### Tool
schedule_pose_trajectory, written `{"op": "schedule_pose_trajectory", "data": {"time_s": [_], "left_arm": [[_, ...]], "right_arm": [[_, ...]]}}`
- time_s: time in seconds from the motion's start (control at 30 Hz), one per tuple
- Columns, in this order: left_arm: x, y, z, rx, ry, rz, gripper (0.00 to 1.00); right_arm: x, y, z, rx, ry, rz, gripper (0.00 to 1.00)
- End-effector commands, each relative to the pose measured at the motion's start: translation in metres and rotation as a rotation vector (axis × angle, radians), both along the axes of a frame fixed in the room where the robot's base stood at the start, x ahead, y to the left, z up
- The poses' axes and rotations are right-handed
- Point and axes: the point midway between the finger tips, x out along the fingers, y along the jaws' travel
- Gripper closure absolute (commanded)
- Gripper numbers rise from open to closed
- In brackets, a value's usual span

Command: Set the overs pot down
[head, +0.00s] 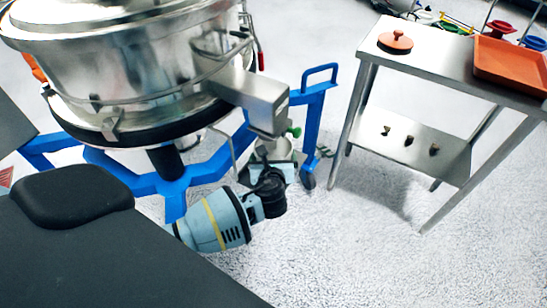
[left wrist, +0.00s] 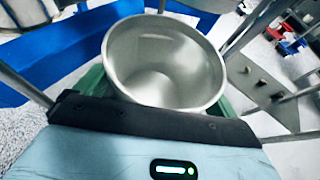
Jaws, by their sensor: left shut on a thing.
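The overs pot (left wrist: 165,62) is a round, open-topped steel vessel and fills the middle of the left wrist view; its inside looks empty. In the head view the pot (head: 279,148) shows small and partly hidden, just below the sifter's box-shaped outlet spout (head: 262,97). My left gripper (head: 270,170) is shut on the pot, low beside the sifter's blue frame. The fingers are mostly hidden by the pot and the wrist. Whether the pot's base touches anything below cannot be told. My right gripper is not in view.
The large steel sifter (head: 140,65) stands on a blue wheeled frame (head: 311,135) at the left. A steel table (head: 440,65) at the right bears an orange tray (head: 512,66) and an orange lid (head: 395,41). Its lower shelf (head: 410,155) holds three small pieces. Open floor (head: 340,250) lies in front.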

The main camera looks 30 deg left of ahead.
Motion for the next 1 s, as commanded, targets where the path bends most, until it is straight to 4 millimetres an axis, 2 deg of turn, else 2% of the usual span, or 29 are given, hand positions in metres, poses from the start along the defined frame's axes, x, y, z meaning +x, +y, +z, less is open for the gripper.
{"op": "schedule_pose_trajectory", "data": {"time_s": [0.03,0.07,0.1,0.37,0.47,1.0], "left_arm": [[0.0,0.0,-0.001,0.001,-0.001,0.0,0.35],[0.0,0.0,-0.002,0.0,0.0,0.0,0.04],[0.0,0.0,-0.001,0.0,0.0,0.0,0.0],[0.0,0.0,0.001,0.0,0.0,0.0,0.0],[-0.006,-0.004,0.003,-0.001,0.001,-0.001,0.0],[-0.081,-0.048,0.04,-0.001,-0.001,-0.001,0.0]], "right_arm": [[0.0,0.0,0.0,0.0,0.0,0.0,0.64],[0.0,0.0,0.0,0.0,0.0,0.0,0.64],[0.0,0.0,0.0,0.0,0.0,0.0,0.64],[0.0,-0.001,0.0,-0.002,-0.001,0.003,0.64],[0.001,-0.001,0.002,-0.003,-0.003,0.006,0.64],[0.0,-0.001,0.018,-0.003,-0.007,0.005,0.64]]}}
